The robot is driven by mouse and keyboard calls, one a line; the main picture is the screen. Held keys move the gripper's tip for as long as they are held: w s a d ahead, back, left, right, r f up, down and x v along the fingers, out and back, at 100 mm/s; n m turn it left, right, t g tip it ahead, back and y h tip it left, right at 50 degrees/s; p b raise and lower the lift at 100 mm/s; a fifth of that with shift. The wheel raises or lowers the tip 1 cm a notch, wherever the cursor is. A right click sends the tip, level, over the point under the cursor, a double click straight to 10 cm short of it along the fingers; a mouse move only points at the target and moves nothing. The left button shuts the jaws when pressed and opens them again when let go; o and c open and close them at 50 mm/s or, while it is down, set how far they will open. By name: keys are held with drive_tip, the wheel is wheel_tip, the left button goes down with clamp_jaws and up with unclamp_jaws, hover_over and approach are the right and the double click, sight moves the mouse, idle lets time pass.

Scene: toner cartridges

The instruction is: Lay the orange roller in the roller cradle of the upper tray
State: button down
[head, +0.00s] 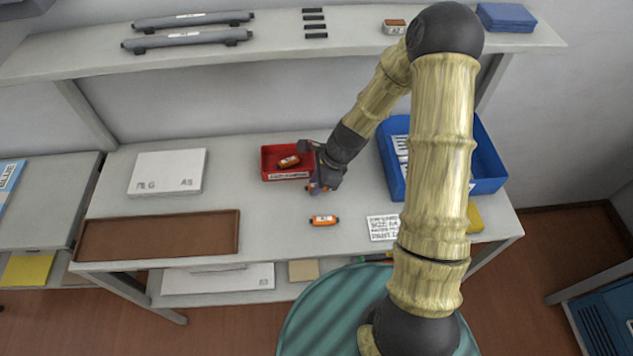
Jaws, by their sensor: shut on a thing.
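A small orange roller (323,220) with dark ends lies on the grey worktop, in front of my gripper. Another small orange and dark piece (289,162) lies in the red bin (286,176). My gripper (318,186) is low over the worktop, just right of and in front of the bin. It is shut on a small orange and purplish piece, mostly hidden by the fingers; I cannot tell its exact shape. I cannot make out a roller cradle or be sure which tray is the upper tray.
A brown tray (222,232) lies at the worktop's left front, with a white box (167,172) behind it. A blue crate (489,184) stands right, partly behind my arm. A white label card (383,228) lies near the front edge. Grey bars (187,38) rest on the upper shelf.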

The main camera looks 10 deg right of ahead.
drive_tip(key=c, duration=1.5)
unclamp_jaws()
drive_tip(key=shift+f, duration=0.1)
drive_tip(key=shift+r, duration=0.2)
drive_tip(key=v, duration=1.2)
drive_tip(key=shift+p, duration=0.3)
